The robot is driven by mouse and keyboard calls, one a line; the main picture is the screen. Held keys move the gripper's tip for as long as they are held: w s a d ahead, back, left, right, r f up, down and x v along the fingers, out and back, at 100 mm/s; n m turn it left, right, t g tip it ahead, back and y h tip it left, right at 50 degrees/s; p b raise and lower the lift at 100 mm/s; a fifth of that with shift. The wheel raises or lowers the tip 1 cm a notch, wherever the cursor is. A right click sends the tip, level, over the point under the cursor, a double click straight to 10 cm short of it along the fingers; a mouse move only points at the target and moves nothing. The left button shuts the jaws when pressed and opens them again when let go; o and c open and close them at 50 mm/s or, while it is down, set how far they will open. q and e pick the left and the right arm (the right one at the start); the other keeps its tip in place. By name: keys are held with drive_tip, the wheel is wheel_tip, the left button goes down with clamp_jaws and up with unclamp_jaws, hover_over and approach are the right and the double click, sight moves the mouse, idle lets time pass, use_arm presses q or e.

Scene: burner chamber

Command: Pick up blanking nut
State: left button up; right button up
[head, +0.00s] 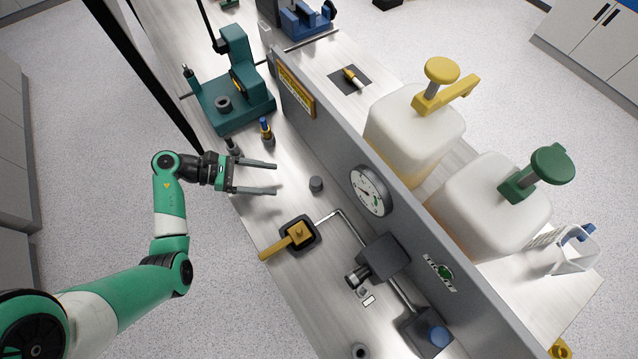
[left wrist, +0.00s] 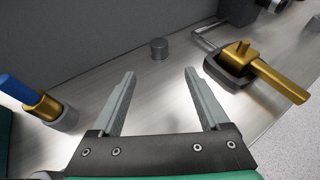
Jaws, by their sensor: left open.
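A small dark grey cylinder, which looks like the blanking nut (head: 316,184), stands upright on the metal bench below the grey panel. It also shows in the left wrist view (left wrist: 159,49), beyond my fingertips and roughly centred between them. My left gripper (head: 275,178) is open and empty, its two fingers pointing toward the cylinder, with a gap between the tips and it. In the left wrist view, both fingers of my left gripper (left wrist: 159,72) are spread wide. My right gripper does not show.
A brass-handled valve (head: 298,235) in a dark tray sits right of the gripper in the wrist view. A blue-tipped brass tool (head: 265,130) stands on the other side. The grey panel (head: 330,135) with a gauge (head: 370,190) rises behind the cylinder. The bench around the cylinder is clear.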

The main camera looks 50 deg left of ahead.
sight(309, 187)
use_arm(q)
drive_tip(key=x, duration=0.4)
drive_tip(key=b+x, duration=0.1)
drive_tip(key=x, duration=0.6)
drive_tip(key=shift+w+d+r, duration=0.15)
drive_tip(key=shift+w+d, duration=0.05)
drive_tip(key=shift+w, duration=0.15)
drive_tip(key=shift+c, duration=0.2)
clamp_jaws()
